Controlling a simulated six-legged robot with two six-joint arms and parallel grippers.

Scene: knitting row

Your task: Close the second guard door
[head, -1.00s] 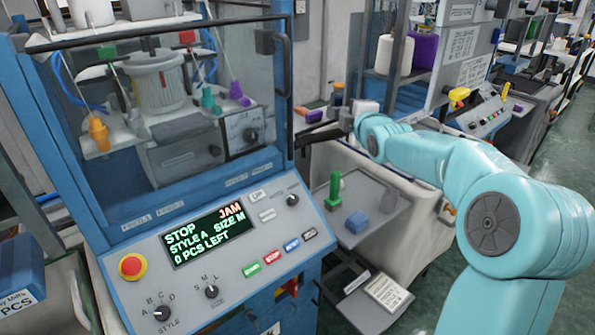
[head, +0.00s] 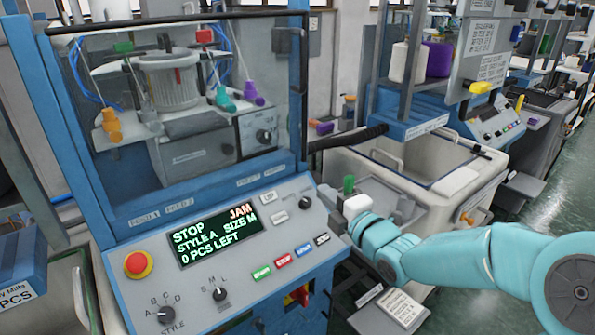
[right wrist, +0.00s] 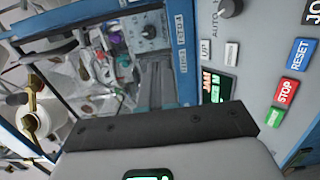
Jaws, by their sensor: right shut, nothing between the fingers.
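My right gripper (head: 352,207) is beside the right edge of the control panel, below and right of the near door, apart from the handle. In the right wrist view its dark fingers (right wrist: 165,125) are shut and empty, with the pane and panel beyond. My left gripper is out of view.
The control panel (head: 215,262) reads STOP and JAM and carries a red stop button (head: 138,264). Floor at the right is clear.

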